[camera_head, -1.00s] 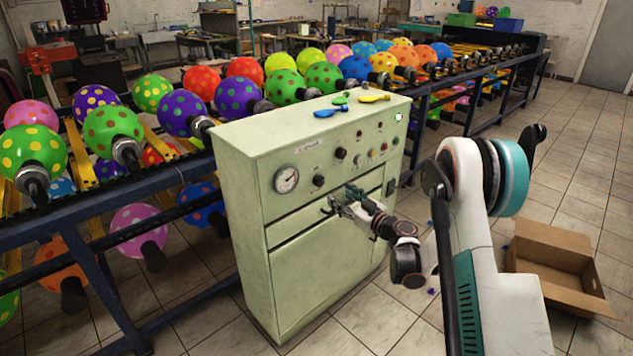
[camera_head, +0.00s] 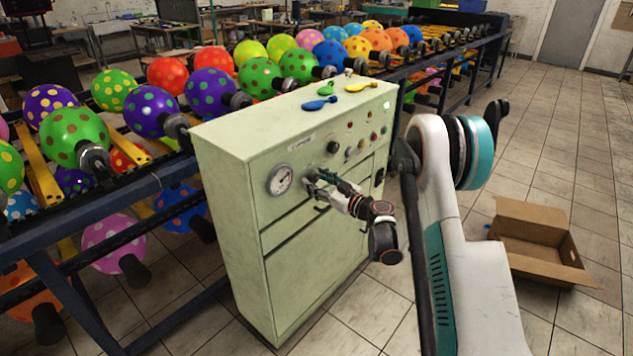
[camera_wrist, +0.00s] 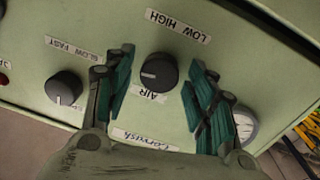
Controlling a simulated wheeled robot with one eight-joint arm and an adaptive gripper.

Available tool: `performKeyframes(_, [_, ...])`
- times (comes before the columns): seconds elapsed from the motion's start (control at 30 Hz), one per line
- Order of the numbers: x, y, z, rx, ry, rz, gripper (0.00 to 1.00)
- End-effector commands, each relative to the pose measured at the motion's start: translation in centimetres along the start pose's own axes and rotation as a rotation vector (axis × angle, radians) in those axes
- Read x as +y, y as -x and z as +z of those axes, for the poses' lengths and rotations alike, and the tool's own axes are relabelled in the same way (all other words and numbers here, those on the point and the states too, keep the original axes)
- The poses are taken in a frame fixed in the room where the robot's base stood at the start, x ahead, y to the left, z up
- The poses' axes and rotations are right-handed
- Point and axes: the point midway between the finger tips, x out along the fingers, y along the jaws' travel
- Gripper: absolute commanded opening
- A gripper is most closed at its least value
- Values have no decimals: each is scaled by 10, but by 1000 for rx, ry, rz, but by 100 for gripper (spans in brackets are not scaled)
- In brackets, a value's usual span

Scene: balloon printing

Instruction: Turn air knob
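The black round air knob (camera_wrist: 158,72) sits on the pale green machine front, between an "AIR" label and a "LOW HIGH" label in the wrist view. My gripper (camera_wrist: 160,66) is open, with one teal-padded finger on each side of the knob and a visible gap on both sides. In the head view my gripper (camera_head: 315,184) is at the green machine (camera_head: 315,268), just right of the pressure gauge (camera_head: 280,180). It largely hides the air knob there.
A second black knob (camera_wrist: 63,88), labelled "SLOW FAST", is left of the fingers in the wrist view. Loose balloons (camera_head: 319,104) lie on the machine top. A rack of dotted balloons (camera_head: 150,111) stands behind, and an open cardboard box (camera_head: 540,245) lies on the floor.

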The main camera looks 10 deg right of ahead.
Motion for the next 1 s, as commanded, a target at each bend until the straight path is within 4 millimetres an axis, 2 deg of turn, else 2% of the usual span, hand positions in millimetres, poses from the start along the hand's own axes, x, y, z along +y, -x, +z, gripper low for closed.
performKeyframes(0.03, [0, 0, 0, 0, 0, 0, 34])
performKeyframes(0.13, [0, 0, 0, 0, 0, 0, 11])
performKeyframes(0.17, [0, 0, 0, 0, 0, 0, 9])
performKeyframes(0.57, [0, 0, 0, 3, 50, 0, 9])
performKeyframes(0.77, [0, 0, 0, 11, 167, 1, 9])
performKeyframes(1.0, [0, 0, 1, 24, 383, 3, 9])
